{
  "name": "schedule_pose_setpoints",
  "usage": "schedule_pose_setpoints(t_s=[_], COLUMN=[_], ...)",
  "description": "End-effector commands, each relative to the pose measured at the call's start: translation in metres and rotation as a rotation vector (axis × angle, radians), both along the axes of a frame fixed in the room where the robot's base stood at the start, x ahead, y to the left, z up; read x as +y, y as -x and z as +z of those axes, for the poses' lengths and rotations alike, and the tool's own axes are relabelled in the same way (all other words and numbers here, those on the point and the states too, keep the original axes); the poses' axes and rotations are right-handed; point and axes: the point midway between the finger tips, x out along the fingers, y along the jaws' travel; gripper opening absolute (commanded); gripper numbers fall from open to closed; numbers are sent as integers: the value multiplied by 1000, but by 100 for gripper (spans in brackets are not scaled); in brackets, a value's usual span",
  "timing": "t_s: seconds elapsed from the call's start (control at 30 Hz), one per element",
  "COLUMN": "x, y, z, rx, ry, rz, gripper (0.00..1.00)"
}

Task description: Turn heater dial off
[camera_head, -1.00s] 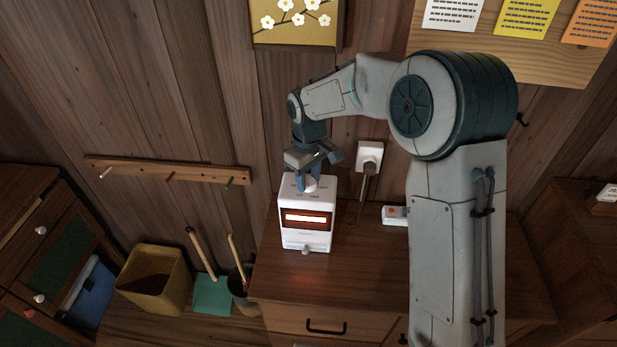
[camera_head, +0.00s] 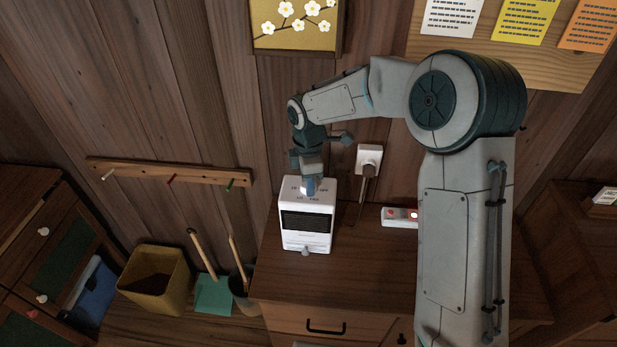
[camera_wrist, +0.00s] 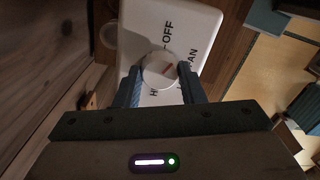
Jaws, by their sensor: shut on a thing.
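The white heater (camera_head: 306,232) stands upright on the wooden cabinet, its front grille dark. Its round white dial (camera_wrist: 158,74) is on the top face, with a short slanting red mark; I cannot tell exactly which label it points at. "OFF" and "FAN" are printed around it. My gripper (camera_wrist: 162,84) is shut on the dial, one blue finger on each side. In the head view my gripper (camera_head: 311,187) reaches down onto the heater's top and largely hides the dial.
A wall outlet (camera_head: 369,155) with a plug and cord is right of the heater. A power strip (camera_head: 398,217) with a lit red switch lies on the cabinet top (camera_head: 350,275). A peg rail (camera_head: 165,171) is on the wall at left, above a yellow bin (camera_head: 153,281).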

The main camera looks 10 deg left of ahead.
Motion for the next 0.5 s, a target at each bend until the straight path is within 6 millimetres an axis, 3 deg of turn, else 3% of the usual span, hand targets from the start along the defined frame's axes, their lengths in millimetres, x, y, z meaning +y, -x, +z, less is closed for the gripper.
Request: schedule_pose_setpoints(t_s=[0.5], x=[1], y=[-1], z=[2], rx=[-2], ry=[-2], rz=[396], gripper=[13])
